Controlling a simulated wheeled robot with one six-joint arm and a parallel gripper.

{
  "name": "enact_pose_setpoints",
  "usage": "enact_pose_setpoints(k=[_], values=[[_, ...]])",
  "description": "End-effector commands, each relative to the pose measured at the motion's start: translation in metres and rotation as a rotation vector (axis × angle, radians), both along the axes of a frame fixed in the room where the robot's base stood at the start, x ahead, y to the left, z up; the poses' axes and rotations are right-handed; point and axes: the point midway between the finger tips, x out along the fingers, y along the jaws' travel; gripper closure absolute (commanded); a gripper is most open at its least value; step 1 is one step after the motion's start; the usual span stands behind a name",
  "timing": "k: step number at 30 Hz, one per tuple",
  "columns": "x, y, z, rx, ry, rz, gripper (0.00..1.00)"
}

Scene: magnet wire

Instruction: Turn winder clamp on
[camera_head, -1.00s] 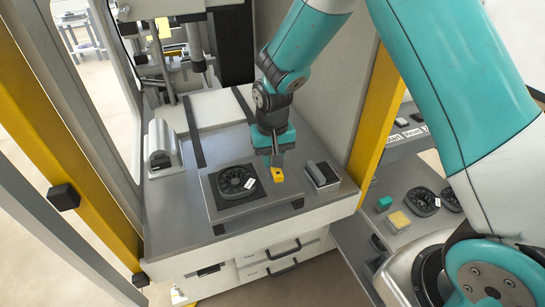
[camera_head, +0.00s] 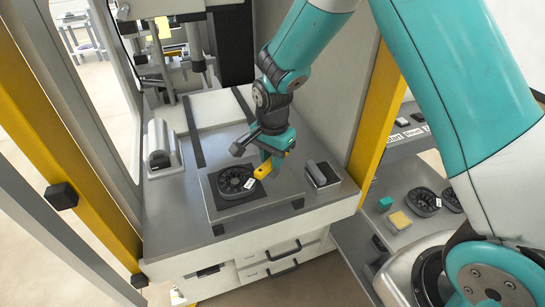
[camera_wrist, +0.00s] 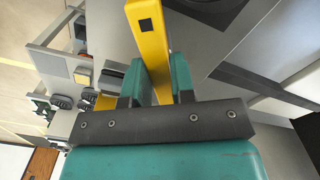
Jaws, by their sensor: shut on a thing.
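The winder clamp is a yellow bar (camera_head: 263,171) with a dark square mark near one end. It lies on the grey plate (camera_head: 215,203), right beside a round black part with a white tag (camera_head: 236,180). My gripper (camera_head: 274,160) is shut on the yellow bar from above. In the wrist view the bar (camera_wrist: 150,35) runs up from between the two teal fingers of my gripper (camera_wrist: 155,82). The bar's near end is hidden by the gripper.
A small black-and-grey box (camera_head: 322,174) stands close right of my gripper. A grey rounded device (camera_head: 161,148) stands at the left of the bench. A yellow post (camera_head: 376,125) rises at the right. A side shelf holds black round parts (camera_head: 423,201) and small blocks.

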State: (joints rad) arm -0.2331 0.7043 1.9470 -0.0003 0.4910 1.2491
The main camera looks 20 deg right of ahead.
Motion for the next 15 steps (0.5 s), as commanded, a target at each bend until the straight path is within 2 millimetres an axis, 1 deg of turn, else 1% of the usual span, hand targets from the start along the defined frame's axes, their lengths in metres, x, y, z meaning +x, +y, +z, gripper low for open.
enact_pose_setpoints(k=[6, 15], values=[[0.001, 0.0004, 0.0012, 0.001, -0.004, -0.198, 1.0], [0.0012, 0.0003, 0.0013, 0.001, -0.004, -0.421, 1.0]])
